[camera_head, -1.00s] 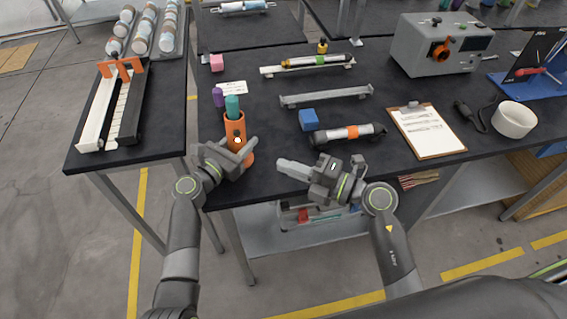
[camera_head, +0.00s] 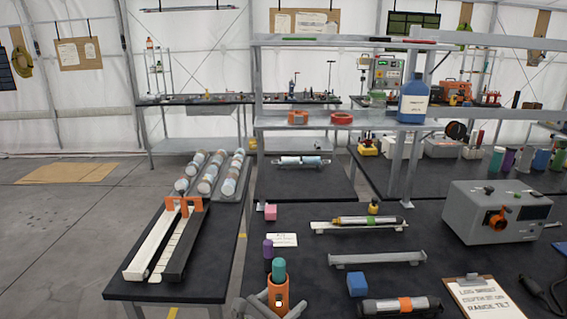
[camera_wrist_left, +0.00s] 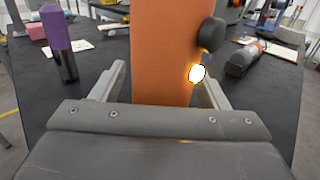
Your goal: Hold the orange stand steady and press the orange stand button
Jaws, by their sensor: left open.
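The orange stand (camera_head: 278,291) is upright near the front edge of the table, with a teal cylinder (camera_head: 278,267) in its top. In the left wrist view the stand (camera_wrist_left: 160,50) fills the middle. A dark round knob (camera_wrist_left: 211,33) and a bright white lit spot (camera_wrist_left: 197,73) show on its right side; I cannot tell which is the button. My left gripper (camera_head: 270,305) is open, with one finger on each side of the stand. Its fingers also show in the left wrist view (camera_wrist_left: 160,88). Contact with the stand is unclear. My right gripper is out of view.
A purple cylinder (camera_wrist_left: 57,40) stands close on the left. A blue cube (camera_head: 357,284) and a dark tube with an orange band (camera_head: 400,305) lie to the right. A grey box (camera_head: 497,212) and a clipboard (camera_head: 482,298) are farther right.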

